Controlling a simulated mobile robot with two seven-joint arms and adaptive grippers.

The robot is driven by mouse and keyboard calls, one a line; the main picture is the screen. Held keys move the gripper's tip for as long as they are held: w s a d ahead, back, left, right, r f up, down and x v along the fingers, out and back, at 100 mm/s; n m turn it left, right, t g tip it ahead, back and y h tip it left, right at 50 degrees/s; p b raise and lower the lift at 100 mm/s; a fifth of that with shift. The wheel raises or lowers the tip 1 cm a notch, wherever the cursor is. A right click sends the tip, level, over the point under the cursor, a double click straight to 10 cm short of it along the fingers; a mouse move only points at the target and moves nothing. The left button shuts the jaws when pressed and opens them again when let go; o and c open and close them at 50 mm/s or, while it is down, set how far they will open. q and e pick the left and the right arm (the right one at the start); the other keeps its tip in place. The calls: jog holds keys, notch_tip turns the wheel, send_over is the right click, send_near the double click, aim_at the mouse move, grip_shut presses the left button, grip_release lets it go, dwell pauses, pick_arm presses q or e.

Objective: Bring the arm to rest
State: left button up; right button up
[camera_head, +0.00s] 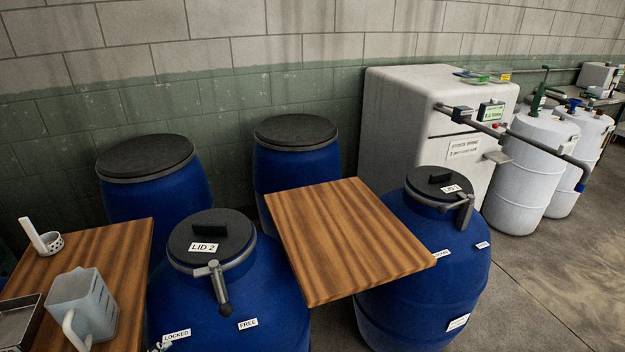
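Neither of my grippers can be made out in the head view, and no arm of mine is clearly seen. A small pale shape at the bottom edge, below the LOCKED label (177,335), is cut off and too small to identify. A blue drum (270,300) with a black lid marked LID 2 (205,247) stands at the front left. Another blue drum (415,255) with a black lid (440,186) stands right of the middle. Both lids have a grey clamp lever.
A bare wooden board (345,240) lies between the front drums. A white cabinet (400,110) and white tanks (525,180) stand right. Floor at the lower right is clear.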

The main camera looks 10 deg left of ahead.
pick_arm(q)
jog(key=d+f+n+t+h, duration=0.2)
jog(key=d+f+h, duration=0.3)
jog(key=d+f, duration=0.6)
notch_tip(320, 180, down, 2)
jog(key=shift+s+d+f+n+t+h, duration=0.3)
jog(key=shift+d+n+t, duration=0.1)
jog(key=shift+n, duration=0.1)
jog(key=shift+w, duration=0.1)
pick_arm(e)
jog(key=shift+f, duration=0.1)
